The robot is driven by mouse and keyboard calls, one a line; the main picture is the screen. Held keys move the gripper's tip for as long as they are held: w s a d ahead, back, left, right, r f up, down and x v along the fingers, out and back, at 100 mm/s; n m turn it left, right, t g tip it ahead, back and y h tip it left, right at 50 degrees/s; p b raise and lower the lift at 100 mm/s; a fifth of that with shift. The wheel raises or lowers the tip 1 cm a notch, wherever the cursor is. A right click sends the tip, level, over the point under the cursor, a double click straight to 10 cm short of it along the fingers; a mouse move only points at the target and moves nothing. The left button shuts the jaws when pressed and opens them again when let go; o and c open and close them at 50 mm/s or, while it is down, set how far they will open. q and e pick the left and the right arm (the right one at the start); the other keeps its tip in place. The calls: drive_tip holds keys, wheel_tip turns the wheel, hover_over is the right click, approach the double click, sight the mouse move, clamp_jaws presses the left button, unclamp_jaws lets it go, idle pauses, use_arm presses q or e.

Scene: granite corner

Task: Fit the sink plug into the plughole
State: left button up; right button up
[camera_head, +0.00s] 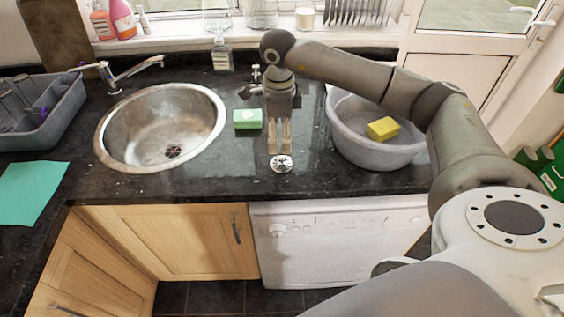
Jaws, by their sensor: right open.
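The sink plug (281,163), a small round silvery disc, lies on the dark granite worktop near its front edge. My right gripper (279,150) points down just behind and above the plug. Its fingers are open, and the fingertips appear close to the plug; I cannot tell whether they touch it. The round metal sink (205,98) is to the left, with the plughole (173,152) showing as a dark circle in its bottom. My left gripper is out of view.
A green sponge box (247,119) sits between sink and gripper. A grey basin (341,118) with a yellow sponge (383,128) stands to the right. A tap (130,72) reaches over the sink's back left. A dish rack (45,115) and green cloth (32,190) are at left.

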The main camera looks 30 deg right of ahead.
drive_tip(key=p, duration=0.1)
hover_over(283, 158)
drive_tip(key=f, duration=0.2)
drive_tip(key=a+f, duration=0.1)
drive_tip(key=f, duration=0.1)
drive_tip(key=shift+w+f, duration=0.1)
drive_tip(key=shift+f, duration=0.2)
drive_tip(key=shift+d+f+p, duration=0.15)
drive_tip(key=shift+f+p, duration=0.45)
drive_tip(key=f, duration=0.1)
drive_tip(key=f+p, duration=0.1)
drive_tip(key=f, duration=0.1)
drive_tip(key=shift+d+f+p, duration=0.2)
drive_tip(key=shift+d+p, duration=0.05)
drive_tip(key=shift+p, duration=0.05)
drive_tip(key=shift+w+f, duration=0.1)
drive_tip(key=shift+f, duration=0.35)
drive_tip(key=shift+s, duration=0.2)
drive_tip(key=c, duration=1.7)
clamp_jaws()
